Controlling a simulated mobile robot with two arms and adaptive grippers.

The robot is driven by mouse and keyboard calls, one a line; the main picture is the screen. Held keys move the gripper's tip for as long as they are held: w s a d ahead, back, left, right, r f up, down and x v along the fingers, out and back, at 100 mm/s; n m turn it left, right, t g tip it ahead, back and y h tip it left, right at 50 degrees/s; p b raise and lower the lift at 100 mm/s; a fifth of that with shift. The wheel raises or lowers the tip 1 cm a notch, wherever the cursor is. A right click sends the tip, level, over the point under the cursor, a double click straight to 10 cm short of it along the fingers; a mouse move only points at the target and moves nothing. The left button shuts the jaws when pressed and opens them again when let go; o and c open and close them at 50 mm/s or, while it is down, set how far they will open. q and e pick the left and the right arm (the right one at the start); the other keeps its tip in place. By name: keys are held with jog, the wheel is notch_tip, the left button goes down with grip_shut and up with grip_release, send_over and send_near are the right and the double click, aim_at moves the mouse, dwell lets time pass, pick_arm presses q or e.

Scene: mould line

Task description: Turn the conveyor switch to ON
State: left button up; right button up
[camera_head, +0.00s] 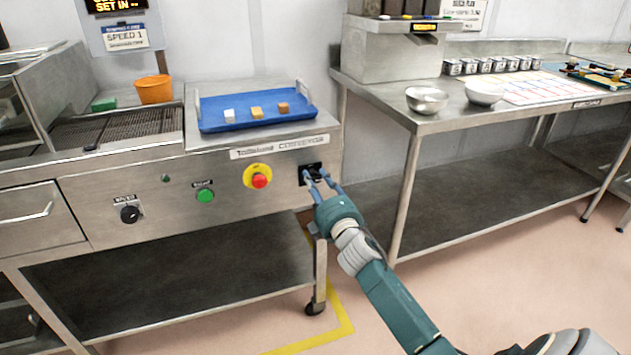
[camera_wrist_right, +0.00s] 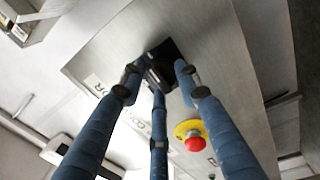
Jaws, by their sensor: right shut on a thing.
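The conveyor switch (camera_head: 308,174) is a black switch on a dark plate at the right end of the conveyor's steel front panel. My right gripper (camera_head: 318,180) reaches it from the lower right, and its fingers are shut on the switch. In the right wrist view, the blue fingers (camera_wrist_right: 158,84) close around the dark switch plate (camera_wrist_right: 166,52). The fingers cover most of the knob, so I cannot tell which way it points. My left gripper is not in view.
Left of the switch are a red emergency button (camera_head: 260,180) on yellow, a green button (camera_head: 205,195) and a black speed knob (camera_head: 129,213). A blue tray (camera_head: 213,122) with small blocks and an orange bucket (camera_head: 154,89) stand above. A steel table (camera_head: 386,97) with bowls is at right.

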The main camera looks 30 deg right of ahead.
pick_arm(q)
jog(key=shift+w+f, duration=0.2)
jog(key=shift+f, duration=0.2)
pick_arm(e)
jog(key=shift+o, duration=0.2)
jog(key=shift+a+f+m, duration=0.15)
jog(key=shift+f+m, duration=0.05)
jog(key=shift+m, duration=0.5)
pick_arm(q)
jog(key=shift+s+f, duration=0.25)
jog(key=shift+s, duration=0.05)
pick_arm(e)
jog(key=shift+f, duration=0.15)
jog(key=o, duration=1)
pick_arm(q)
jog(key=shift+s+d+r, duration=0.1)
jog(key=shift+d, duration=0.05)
pick_arm(e)
jog(key=r+v, duration=0.1)
jog(key=v, duration=1.1)
jog(key=shift+f, duration=0.4)
